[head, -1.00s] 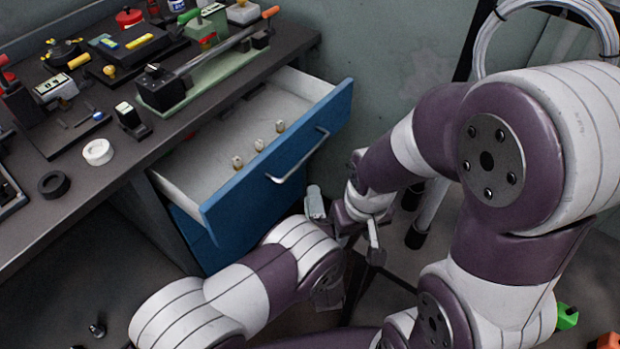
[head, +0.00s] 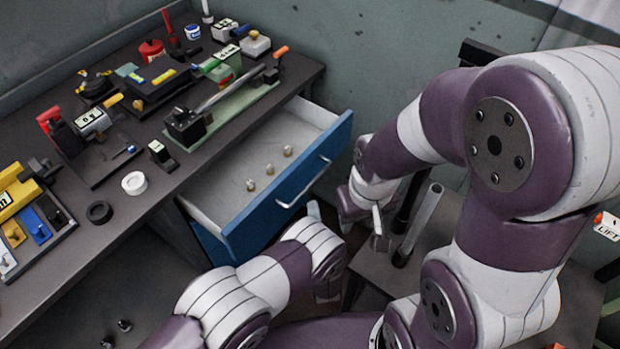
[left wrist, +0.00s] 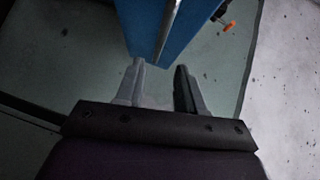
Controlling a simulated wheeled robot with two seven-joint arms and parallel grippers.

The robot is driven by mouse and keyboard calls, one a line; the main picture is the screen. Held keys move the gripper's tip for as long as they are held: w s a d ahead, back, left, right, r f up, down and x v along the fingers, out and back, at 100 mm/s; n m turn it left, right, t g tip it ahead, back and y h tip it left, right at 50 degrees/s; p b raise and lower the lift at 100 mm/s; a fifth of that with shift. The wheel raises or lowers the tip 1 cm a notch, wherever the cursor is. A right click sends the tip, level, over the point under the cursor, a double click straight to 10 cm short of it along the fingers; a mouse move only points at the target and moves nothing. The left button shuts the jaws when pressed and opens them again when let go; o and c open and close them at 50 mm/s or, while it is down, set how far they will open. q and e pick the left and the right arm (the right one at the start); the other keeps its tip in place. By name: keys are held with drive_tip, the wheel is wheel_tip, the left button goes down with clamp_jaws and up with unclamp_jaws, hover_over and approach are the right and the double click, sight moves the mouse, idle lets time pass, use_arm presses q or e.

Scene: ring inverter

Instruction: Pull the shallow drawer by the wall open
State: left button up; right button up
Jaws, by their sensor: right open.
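The shallow drawer (head: 285,198) stands pulled out from under the bench, with a blue front and a light grey inside. Its silver bar handle (head: 305,188) is on the front. My left gripper (left wrist: 159,82) is open, its two fingers apart with nothing visible between them. In the left wrist view the blue drawer front (left wrist: 145,25) lies just beyond the fingertips. In the head view this gripper is mostly hidden behind my left arm, close to the drawer front. My right gripper (head: 362,230) is open and empty, to the right of the drawer.
Three small knobs (head: 269,169) lie in the drawer. The dark bench (head: 75,265) carries fixtures, a white ring (head: 134,183) and a black ring (head: 99,212). A grey tube (head: 425,215) stands on a low surface at right, near my right arm. The wall is behind.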

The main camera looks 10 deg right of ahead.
sight(310, 184)
use_arm(q)
drive_tip(key=w+b, duration=0.1)
drive_tip(key=w, duration=0.2)
drive_tip(key=w+d+f+b, duration=0.1)
drive_tip(key=w+b, duration=0.1)
drive_tip(key=w, duration=0.2)
drive_tip(key=w+b, duration=0.2)
drive_tip(key=w, duration=0.1)
drive_tip(key=shift+w+d+f, duration=0.2)
drive_tip(key=shift+w+f, duration=0.15)
drive_tip(key=shift+r, duration=0.1)
clamp_jaws()
